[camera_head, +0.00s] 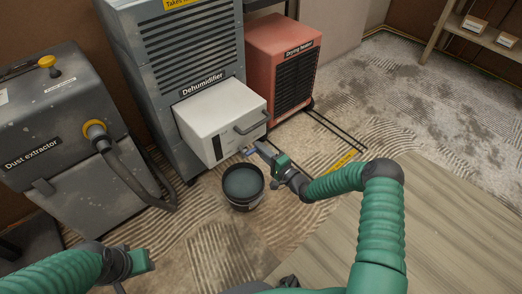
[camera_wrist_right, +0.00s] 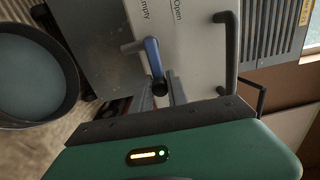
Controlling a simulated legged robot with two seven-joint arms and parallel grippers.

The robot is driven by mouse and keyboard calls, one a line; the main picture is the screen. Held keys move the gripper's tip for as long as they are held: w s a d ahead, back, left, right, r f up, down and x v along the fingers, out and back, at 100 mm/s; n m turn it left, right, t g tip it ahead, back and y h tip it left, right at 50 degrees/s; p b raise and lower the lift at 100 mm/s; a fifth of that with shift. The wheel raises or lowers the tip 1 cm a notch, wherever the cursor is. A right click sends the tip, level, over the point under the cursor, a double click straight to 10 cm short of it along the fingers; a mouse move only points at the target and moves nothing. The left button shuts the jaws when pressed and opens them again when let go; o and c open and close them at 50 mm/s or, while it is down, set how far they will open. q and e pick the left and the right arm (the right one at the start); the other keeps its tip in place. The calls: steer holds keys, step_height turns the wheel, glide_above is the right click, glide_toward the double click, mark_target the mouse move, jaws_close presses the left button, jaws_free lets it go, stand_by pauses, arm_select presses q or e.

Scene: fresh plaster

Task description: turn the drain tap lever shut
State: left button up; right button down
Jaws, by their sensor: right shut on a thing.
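The drain tap (camera_wrist_right: 132,47) is on the front of the white tank (camera_head: 222,112) of the grey dehumidifier (camera_head: 180,45). Its blue lever (camera_wrist_right: 153,56) has a dark end and shows clearly in the right wrist view; in the head view only a small blue bit shows. My right gripper (camera_head: 258,149) is at the tank's lower front, and its fingers (camera_wrist_right: 163,92) are shut on the lever's dark end. My left gripper (camera_head: 142,261) is at the lower left, away from the tank; its fingers do not show clearly.
A black bucket (camera_head: 242,203) of greyish liquid stands below the tank front, close to my right gripper. The dust extractor (camera_head: 60,120) with its hose (camera_head: 125,175) is at left. A red drying heater (camera_head: 270,60) stands right of the dehumidifier. Open floor lies at right.

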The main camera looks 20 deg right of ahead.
steer(key=shift+d+f, duration=0.15)
steer(key=shift+d, duration=0.05)
steer(key=c, duration=1.3)
jaws_free()
steer(key=shift+s, duration=0.15)
steer(key=p+v, duration=0.6)
steer(key=v, duration=1)
steer(key=shift+s+p, duration=0.3)
steer(key=shift+p, duration=0.05)
steer(key=shift+d, duration=0.1)
